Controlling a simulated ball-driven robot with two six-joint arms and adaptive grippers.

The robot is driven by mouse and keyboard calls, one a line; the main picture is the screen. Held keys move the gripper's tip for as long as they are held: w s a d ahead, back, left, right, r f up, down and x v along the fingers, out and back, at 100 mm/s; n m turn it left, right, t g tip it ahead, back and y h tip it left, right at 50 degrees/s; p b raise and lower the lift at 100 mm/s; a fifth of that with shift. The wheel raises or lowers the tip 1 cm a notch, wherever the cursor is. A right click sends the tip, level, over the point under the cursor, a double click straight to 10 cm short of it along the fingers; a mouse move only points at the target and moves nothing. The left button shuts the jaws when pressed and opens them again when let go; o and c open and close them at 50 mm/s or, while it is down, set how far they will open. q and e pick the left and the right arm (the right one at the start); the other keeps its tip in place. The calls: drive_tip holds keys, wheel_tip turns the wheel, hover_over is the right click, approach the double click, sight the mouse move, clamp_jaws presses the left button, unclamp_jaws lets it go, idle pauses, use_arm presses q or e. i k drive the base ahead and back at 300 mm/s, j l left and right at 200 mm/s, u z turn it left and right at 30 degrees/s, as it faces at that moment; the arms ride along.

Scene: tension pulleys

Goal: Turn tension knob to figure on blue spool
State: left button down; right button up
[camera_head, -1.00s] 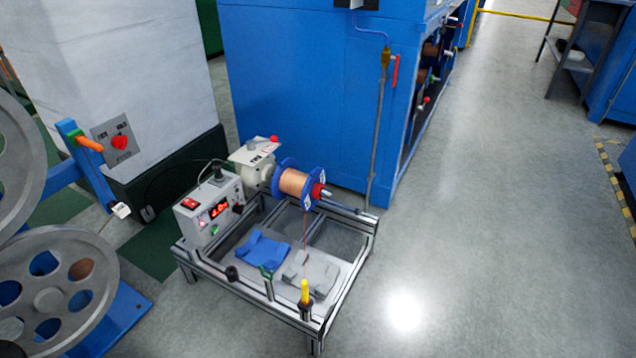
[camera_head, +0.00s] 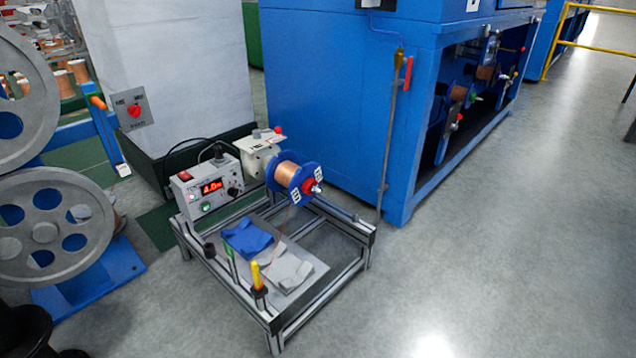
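The blue spool (camera_head: 322,176), wound with copper wire, sits on a shaft beside a pale motor housing on a metal frame. Neither of my grippers shows in this view.
Large grey wheels (camera_head: 45,230) stand at the left. A blue cabinet (camera_head: 330,100) stands behind. The floor at right is clear.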

sight(233, 192)
drive_tip(key=i+l+u, duration=0.1)
drive_tip(key=l, duration=0.2)
drive_tip(key=i+l+u, duration=0.1)
drive_tip(key=i+l, duration=0.25)
drive_tip(key=l, duration=0.25)
drive_tip(key=i+l+u, duration=0.15)
drive_tip(key=l, duration=0.15)
drive_tip(key=i+l+u, duration=0.1)
drive_tip(key=l, duration=0.25)
